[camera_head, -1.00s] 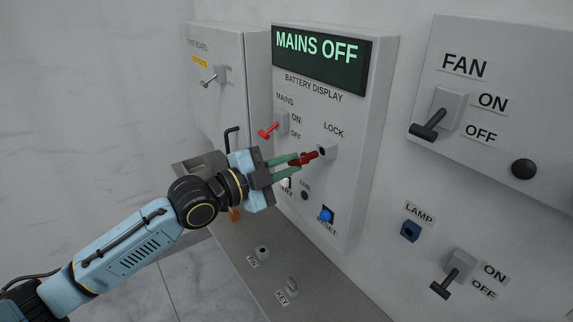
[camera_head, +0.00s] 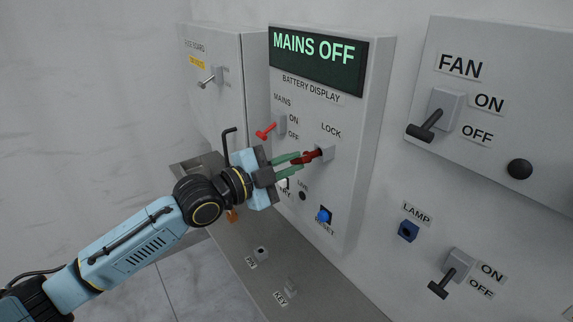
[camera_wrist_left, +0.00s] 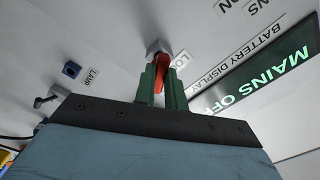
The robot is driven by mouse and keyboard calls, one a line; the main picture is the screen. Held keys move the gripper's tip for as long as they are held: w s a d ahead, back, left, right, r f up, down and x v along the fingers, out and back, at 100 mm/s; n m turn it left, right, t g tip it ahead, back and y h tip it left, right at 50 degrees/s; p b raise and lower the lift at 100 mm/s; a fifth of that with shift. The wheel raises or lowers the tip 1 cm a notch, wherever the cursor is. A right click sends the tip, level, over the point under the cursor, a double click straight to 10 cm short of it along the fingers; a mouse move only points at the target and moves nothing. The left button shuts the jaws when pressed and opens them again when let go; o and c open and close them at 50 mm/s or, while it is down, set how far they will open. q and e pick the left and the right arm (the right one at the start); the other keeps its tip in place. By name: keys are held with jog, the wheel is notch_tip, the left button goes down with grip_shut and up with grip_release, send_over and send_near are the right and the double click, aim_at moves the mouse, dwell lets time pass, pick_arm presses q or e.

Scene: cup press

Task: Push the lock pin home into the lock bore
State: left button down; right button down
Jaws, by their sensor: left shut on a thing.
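The red lock pin (camera_head: 308,156) is held between the green fingers of my left gripper (camera_head: 291,164), which is shut on it. The pin points right at the grey lock block (camera_head: 327,152) under the LOCK label, on the front of the battery display cabinet. Its tip meets the block at the bore, which the pin now covers; how deep it sits I cannot tell. In the left wrist view, the red pin (camera_wrist_left: 160,70) shows between the fingers (camera_wrist_left: 162,88), with its far end at the grey block (camera_wrist_left: 157,47). My right gripper is not in view.
The red mains lever (camera_head: 266,130) sits above left of the pin, and the blue reset button (camera_head: 323,216) below it. A black hooked rod (camera_head: 229,145) rises behind my wrist. The shelf (camera_head: 240,262) carries PIN and KEY holders. The display (camera_head: 318,60) reads MAINS OFF.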

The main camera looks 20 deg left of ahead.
pick_arm(q)
jog(key=shift+x, duration=1.4)
jog(key=c, duration=1.4)
grip_release()
jog(key=shift+o, duration=0.2)
jog(key=shift+s, duration=0.1)
jog(key=b+v, duration=0.2)
jog(key=v, duration=1.1)
jog(key=shift+a, duration=0.15)
